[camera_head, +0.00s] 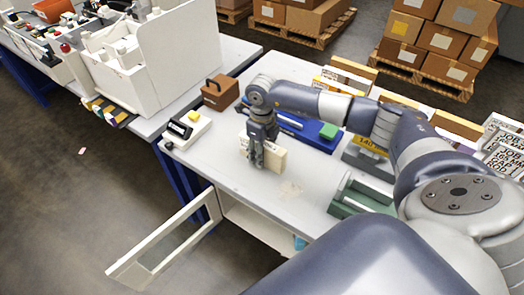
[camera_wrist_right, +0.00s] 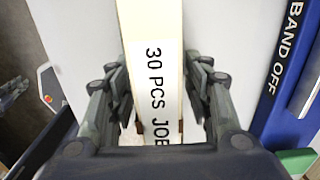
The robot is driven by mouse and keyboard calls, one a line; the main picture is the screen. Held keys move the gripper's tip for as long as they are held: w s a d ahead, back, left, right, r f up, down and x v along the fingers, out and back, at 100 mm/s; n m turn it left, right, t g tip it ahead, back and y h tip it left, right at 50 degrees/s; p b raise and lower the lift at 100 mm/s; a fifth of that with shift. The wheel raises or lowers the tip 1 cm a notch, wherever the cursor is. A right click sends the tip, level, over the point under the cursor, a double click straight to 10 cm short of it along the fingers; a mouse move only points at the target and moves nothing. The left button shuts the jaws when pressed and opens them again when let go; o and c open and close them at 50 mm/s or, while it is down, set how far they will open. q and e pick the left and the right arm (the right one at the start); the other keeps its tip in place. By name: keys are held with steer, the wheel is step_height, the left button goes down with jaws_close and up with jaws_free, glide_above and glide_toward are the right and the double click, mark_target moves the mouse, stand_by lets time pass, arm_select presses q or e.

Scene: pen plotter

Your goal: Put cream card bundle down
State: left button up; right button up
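The cream card bundle (camera_head: 274,158) is a pale upright block low at the table's middle, partly hidden by my right gripper in the head view. My right gripper (camera_head: 258,162) points down with its fingers on either side of the bundle.
A blue tray (camera_head: 318,137) with a green block (camera_head: 328,131) lies behind the bundle; "BAND OFF" shows on blue in the wrist view. A white device (camera_head: 186,128) and brown box (camera_head: 220,92) stand left. A green-sided holder (camera_head: 362,196) stands right. The table's front is mostly clear.

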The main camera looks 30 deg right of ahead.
steer(key=shift+r, duration=0.1)
steer(key=shift+r, duration=0.25)
step_height(320, 180, up, 11)
steer(key=shift+f+b, duration=0.2)
steer(key=shift+b, duration=0.85)
steer(key=shift+r, duration=0.55)
